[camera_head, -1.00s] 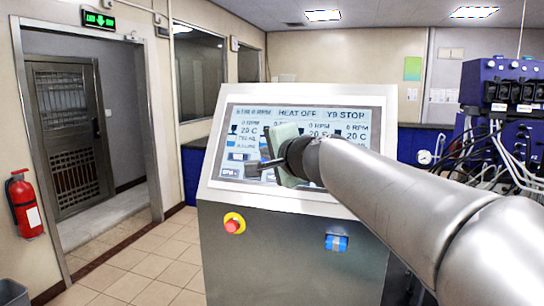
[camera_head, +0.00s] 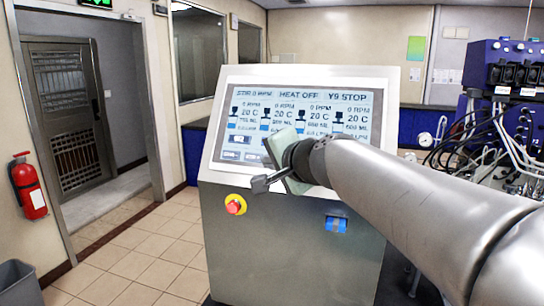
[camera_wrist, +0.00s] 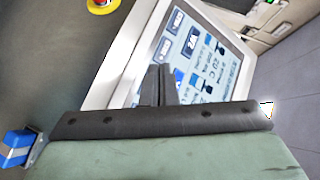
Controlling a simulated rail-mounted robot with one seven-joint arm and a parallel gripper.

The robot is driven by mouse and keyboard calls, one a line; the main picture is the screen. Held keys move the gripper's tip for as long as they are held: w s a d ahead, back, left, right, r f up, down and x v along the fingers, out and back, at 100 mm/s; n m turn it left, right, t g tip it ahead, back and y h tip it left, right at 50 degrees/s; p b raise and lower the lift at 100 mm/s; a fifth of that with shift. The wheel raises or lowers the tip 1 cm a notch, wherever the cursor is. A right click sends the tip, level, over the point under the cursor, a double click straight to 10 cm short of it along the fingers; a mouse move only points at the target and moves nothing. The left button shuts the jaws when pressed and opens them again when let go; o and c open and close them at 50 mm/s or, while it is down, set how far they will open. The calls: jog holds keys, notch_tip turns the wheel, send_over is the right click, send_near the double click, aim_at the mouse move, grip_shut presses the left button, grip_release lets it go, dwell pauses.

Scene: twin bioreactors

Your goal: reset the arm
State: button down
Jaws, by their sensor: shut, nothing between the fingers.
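My gripper (camera_head: 262,184) is at the end of my outstretched arm, in front of the lower left of the control screen in the head view. Its dark fingers are shut with nothing between them, and they point left. In the wrist view, my gripper (camera_wrist: 158,84) shows as dark closed fingers over the tilted screen. The touchscreen (camera_head: 330,105) shows "STIR 0 RPM", "HEAT OFF" and "STOP" along its top, with vessel readings below. My arm and gripper hide part of its lower area. The gripper appears apart from the screen.
The grey console (camera_head: 270,250) carries a red emergency button (camera_head: 235,204) and a blue switch (camera_head: 336,224). Blue bioreactor equipment (camera_head: 510,70) with hoses stands at the right. A fire extinguisher (camera_head: 27,187) and an open doorway are at left.

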jog(key=s+d+f+n+g+h, duration=0.2)
jog(key=s+d+f+n+g, duration=0.1)
jog(key=s+f, duration=0.6)
jog(key=s+d+f+n+g+h, duration=0.2)
jog(key=s+d+f+g, duration=0.3)
jog(key=f, duration=0.7)
jog(key=s+d+f+n+g+h, duration=0.2)
jog(key=s+d+f, duration=0.5)
jog(key=s+f, duration=0.4)
jog(key=s+n+g, duration=0.1)
jog(key=s+g, duration=0.1)
jog(key=shift+s+f+n+h, duration=0.2)
jog(key=shift+s+n+h, duration=0.2)
